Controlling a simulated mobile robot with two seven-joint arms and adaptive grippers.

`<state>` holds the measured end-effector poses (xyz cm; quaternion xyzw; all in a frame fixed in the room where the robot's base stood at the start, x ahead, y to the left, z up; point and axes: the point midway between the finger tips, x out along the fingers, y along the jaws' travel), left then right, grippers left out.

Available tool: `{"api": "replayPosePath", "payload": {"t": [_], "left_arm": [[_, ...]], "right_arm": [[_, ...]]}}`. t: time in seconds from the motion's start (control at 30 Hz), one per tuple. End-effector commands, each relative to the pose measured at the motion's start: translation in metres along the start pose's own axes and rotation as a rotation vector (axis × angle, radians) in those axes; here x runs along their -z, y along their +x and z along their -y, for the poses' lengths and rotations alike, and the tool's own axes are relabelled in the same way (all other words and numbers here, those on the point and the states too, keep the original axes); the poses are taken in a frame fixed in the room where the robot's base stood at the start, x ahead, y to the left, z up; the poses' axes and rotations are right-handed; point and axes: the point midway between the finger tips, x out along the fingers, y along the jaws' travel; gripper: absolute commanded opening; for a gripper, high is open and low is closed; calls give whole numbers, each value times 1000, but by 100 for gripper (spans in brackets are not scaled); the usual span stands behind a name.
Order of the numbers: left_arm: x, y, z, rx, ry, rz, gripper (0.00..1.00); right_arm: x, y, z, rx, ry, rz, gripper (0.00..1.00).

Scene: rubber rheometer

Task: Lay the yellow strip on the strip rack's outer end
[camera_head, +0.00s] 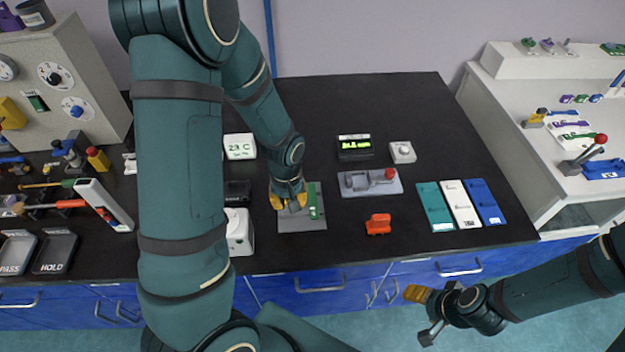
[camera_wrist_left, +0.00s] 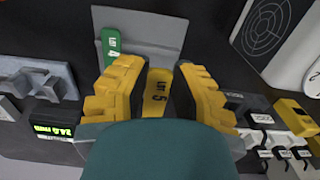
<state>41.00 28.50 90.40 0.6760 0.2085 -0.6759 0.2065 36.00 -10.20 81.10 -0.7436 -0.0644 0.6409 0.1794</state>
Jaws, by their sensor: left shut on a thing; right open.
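The yellow strip (camera_wrist_left: 157,92), marked "LOT 5", is between the yellow fingers of my left gripper (camera_wrist_left: 157,88) in the left wrist view. My left gripper (camera_head: 289,201) is shut on it, over the left part of the grey strip rack (camera_head: 301,224). The rack also shows in the left wrist view (camera_wrist_left: 158,30). A green strip (camera_head: 313,202), marked "LOT 4" in the wrist view (camera_wrist_left: 111,46), lies on the rack beside the gripper. I cannot tell whether the yellow strip touches the rack. My right gripper (camera_head: 422,315) is open and empty, in front of the bench.
A grey fixture with a red knob (camera_head: 370,183) and an orange-red object (camera_head: 378,224) stand right of the rack. A white device (camera_head: 239,232) stands close on its left. Teal, white and blue plates (camera_head: 460,205) lie further right. The back of the black bench (camera_head: 370,105) is clear.

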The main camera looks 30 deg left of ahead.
Motion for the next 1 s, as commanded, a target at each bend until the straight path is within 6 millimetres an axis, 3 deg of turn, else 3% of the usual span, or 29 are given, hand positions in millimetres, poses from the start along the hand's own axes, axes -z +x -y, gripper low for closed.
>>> {"api": "replayPosePath", "payload": {"t": [0.53,1.0], "left_arm": [[-5,0,6,-4,-1,-1,0],[-5,34,6,-3,-2,1,0]], "right_arm": [[0,0,0,0,0,-1,63],[-12,25,-9,2,-7,22,63]]}}
